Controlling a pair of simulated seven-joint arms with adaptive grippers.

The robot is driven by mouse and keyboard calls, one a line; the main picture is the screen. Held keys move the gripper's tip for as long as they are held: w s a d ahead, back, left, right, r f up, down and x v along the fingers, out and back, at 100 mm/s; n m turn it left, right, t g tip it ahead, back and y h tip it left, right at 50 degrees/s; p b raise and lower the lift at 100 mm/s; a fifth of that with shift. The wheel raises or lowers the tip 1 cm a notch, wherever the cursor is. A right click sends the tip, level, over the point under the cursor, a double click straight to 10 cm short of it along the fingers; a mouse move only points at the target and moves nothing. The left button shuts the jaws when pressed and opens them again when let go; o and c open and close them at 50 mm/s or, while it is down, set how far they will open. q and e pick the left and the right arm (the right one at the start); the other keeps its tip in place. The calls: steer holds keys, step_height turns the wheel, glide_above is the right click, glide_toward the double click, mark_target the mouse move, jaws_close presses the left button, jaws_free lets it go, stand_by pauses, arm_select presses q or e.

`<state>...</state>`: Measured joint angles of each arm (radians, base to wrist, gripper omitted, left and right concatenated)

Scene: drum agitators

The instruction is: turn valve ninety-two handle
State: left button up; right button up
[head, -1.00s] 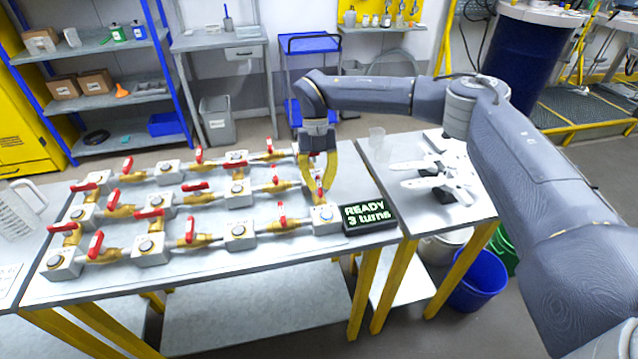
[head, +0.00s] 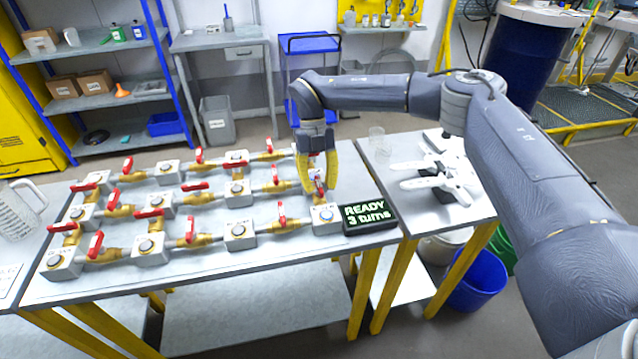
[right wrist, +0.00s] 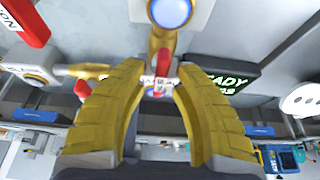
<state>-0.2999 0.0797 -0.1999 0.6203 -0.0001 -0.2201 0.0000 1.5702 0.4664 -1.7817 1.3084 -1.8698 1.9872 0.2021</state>
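My right gripper (head: 319,188) has yellow fingers and points down over the pipe assembly's right end. It is open, with its fingers on either side of a red valve handle (head: 318,184). In the right wrist view, the handle (right wrist: 163,64) lies between the fingertips (right wrist: 160,72), with gaps to both. A small white tag on it is too blurred to read, so I cannot confirm valve ninety-two. The handle joins a brass pipe piece near a block with a round blue-lit top (head: 324,213). My left gripper is not in view.
A black display (head: 369,216) reading "READY 3 turns" stands just right of the handle. Several other red-handled valves and white blocks fill the table (head: 200,258) to the left. A side table with white parts (head: 440,180) stands at right.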

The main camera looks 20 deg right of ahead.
steer(key=shift+o, duration=0.3)
steer(key=v, duration=1.2)
steer(key=shift+r, duration=0.1)
stand_by(0.8)
